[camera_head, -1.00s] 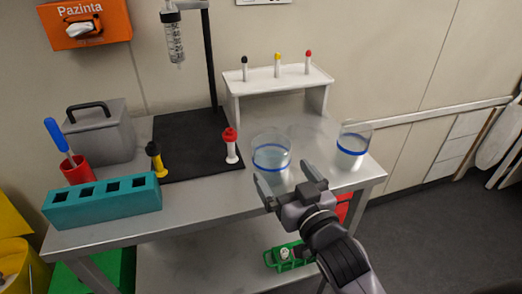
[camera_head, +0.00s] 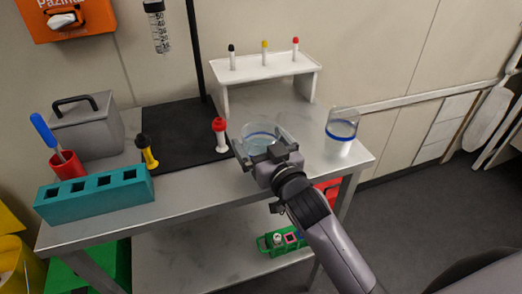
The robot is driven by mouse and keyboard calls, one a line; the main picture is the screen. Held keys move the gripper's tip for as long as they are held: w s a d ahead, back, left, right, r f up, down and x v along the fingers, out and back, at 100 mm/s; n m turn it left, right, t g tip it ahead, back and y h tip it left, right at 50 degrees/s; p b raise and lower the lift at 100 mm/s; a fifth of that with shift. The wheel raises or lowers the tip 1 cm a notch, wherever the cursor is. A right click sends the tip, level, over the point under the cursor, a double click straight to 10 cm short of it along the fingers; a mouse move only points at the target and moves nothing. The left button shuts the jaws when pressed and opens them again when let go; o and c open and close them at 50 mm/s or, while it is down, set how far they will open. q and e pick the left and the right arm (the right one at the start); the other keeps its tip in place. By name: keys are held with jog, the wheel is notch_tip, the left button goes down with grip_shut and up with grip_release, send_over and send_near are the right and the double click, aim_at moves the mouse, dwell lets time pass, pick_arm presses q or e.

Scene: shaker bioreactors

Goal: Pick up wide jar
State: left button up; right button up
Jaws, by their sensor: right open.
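The wide jar (camera_head: 266,131) is a clear glass vessel with a blue band, standing on the metal table near its front edge. My right gripper (camera_head: 258,152) is open at the near side of this jar and covers much of its lower part. I cannot tell whether the fingers touch the glass. My left gripper is not in view.
A white rack (camera_head: 264,67) with several capped tubes stands behind the jar. A teal block (camera_head: 95,194) sits front left. The metal table (camera_head: 200,192) is bare at front.

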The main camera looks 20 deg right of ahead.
jog(key=shift+c, duration=0.3)
jog(key=c, duration=0.9)
jog(key=shift+o, duration=0.2)
jog(key=shift+r, duration=0.15)
